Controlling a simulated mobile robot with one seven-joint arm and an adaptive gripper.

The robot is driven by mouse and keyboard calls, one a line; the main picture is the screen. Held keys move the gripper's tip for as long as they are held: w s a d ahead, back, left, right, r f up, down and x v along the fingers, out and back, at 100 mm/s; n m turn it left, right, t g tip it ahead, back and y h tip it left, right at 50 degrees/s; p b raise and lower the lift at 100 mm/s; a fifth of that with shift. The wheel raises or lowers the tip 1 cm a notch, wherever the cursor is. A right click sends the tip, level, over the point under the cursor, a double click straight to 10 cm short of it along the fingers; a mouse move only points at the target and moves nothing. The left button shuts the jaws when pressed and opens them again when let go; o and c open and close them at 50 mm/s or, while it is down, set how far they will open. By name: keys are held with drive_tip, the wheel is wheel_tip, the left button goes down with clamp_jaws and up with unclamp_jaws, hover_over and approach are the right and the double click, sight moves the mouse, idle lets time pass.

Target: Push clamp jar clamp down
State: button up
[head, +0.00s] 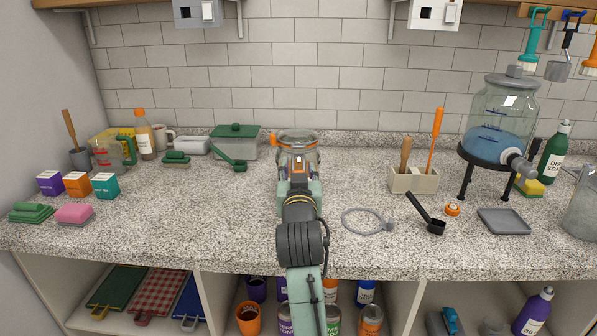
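The clamp jar (298,138) is a clear glass jar with an orange ring around its lid. It stands upright on the speckled counter (130,225), a little left of the middle in the head view. My gripper (298,168) is right in front of the jar, at the end of my pale green arm, and covers the jar's lower front. The clamp cannot be made out clearly behind it. I cannot tell whether my gripper touches the jar, or whether its fingers are open or shut.
A green-lidded container (236,141) and a green scoop (231,160) are close left of the jar. A utensil holder (413,180) and a grey cable loop (362,220) are to the right. A blue-filled dispenser (497,120) stands further right.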

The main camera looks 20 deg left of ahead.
clamp_jaws()
drive_tip(key=f+b, duration=0.1)
drive_tip(key=b, duration=0.1)
drive_tip(key=shift+t+b, duration=0.3)
drive_tip(key=shift+b, duration=0.1)
drive_tip(key=shift+w+t+b, duration=0.1)
drive_tip(key=shift+t+b, duration=0.2)
drive_tip(key=shift+b, duration=0.4)
drive_tip(key=shift+r+y, duration=0.1)
drive_tip(key=shift+y, duration=0.2)
drive_tip(key=shift+r, duration=0.1)
drive_tip(key=shift+o, duration=1.4)
unclamp_jaws()
drive_tip(key=v, duration=0.7)
drive_tip(key=shift+s, duration=0.25)
